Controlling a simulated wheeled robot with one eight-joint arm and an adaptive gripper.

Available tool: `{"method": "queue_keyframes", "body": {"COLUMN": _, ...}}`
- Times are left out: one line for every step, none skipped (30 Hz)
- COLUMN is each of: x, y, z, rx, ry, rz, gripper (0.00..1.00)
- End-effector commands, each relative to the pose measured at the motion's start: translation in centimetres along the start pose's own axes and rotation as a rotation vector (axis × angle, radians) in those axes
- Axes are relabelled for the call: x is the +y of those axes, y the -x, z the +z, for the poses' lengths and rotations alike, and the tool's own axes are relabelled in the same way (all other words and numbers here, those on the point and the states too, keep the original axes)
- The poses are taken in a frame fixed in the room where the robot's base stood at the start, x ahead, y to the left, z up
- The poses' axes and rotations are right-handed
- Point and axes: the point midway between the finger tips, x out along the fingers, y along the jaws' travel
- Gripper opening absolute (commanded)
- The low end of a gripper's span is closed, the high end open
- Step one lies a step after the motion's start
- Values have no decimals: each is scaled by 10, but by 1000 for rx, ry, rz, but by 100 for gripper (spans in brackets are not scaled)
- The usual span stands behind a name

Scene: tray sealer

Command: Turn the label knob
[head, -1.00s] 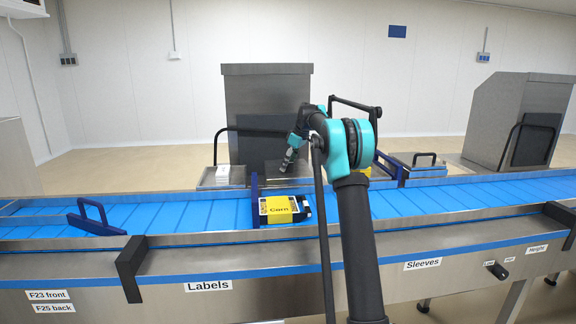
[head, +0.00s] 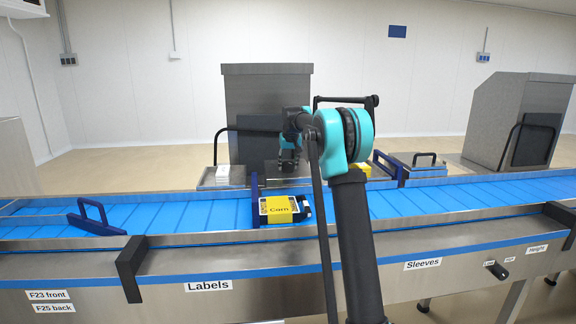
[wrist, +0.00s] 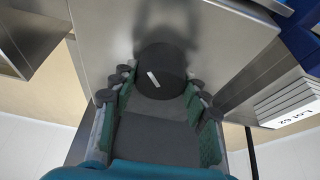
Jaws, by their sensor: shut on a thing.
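The label knob (wrist: 160,60) is a dark round knob with a white pointer mark, seen on a steel plate in the wrist view. The mark slants from upper left to lower right. My gripper (wrist: 160,86) is shut on the knob, with a finger at each side of it. In the head view my gripper (head: 289,160) points down at the steel shelf behind the conveyor. The knob cannot be made out there.
A white label stack (head: 223,174) stands left of my gripper; it also shows in the wrist view (wrist: 290,104). A yellow corn pack (head: 279,208) lies on the blue conveyor (head: 430,194) against a blue guide. A tall steel housing (head: 266,95) stands behind my gripper.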

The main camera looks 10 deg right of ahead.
Motion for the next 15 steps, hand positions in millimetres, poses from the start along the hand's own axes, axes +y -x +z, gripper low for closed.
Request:
{"method": "queue_keyframes", "body": {"x": -1, "y": 0, "z": 0, "rx": 0, "ry": -39, "rz": 18, "gripper": 16}}
{"method": "queue_keyframes", "body": {"x": -1, "y": 0, "z": 0, "rx": 0, "ry": -65, "rz": 28, "gripper": 16}}
{"method": "queue_keyframes", "body": {"x": -1, "y": 0, "z": 0, "rx": 1, "ry": -101, "rz": 43, "gripper": 16}}
{"method": "queue_keyframes", "body": {"x": -1, "y": 0, "z": 0, "rx": 1, "ry": -127, "rz": 54, "gripper": 16}}
{"method": "queue_keyframes", "body": {"x": -1, "y": 0, "z": 0, "rx": 1, "ry": -153, "rz": 65, "gripper": 16}}
{"method": "queue_keyframes", "body": {"x": -1, "y": 0, "z": 0, "rx": 1, "ry": -187, "rz": 79, "gripper": 16}}
{"method": "queue_keyframes", "body": {"x": -1, "y": 0, "z": 0, "rx": 1, "ry": -213, "rz": 90, "gripper": 16}}
{"method": "queue_keyframes", "body": {"x": -1, "y": 0, "z": 0, "rx": 1, "ry": -240, "rz": 101, "gripper": 16}}
{"method": "queue_keyframes", "body": {"x": -1, "y": 0, "z": 0, "rx": 1, "ry": -276, "rz": 116, "gripper": 16}}
{"method": "queue_keyframes", "body": {"x": -1, "y": 0, "z": 0, "rx": 0, "ry": -302, "rz": 127, "gripper": 16}}
{"method": "queue_keyframes", "body": {"x": -1, "y": 0, "z": 0, "rx": 0, "ry": -328, "rz": 138, "gripper": 16}}
{"method": "queue_keyframes", "body": {"x": -1, "y": 0, "z": 0, "rx": 0, "ry": -364, "rz": 152, "gripper": 16}}
{"method": "queue_keyframes", "body": {"x": -1, "y": 0, "z": 0, "rx": 1, "ry": -390, "rz": 163, "gripper": 16}}
{"method": "queue_keyframes", "body": {"x": -1, "y": 0, "z": -1, "rx": 1, "ry": -416, "rz": 174, "gripper": 16}}
{"method": "queue_keyframes", "body": {"x": -2, "y": 0, "z": 0, "rx": 0, "ry": -451, "rz": 188, "gripper": 16}}
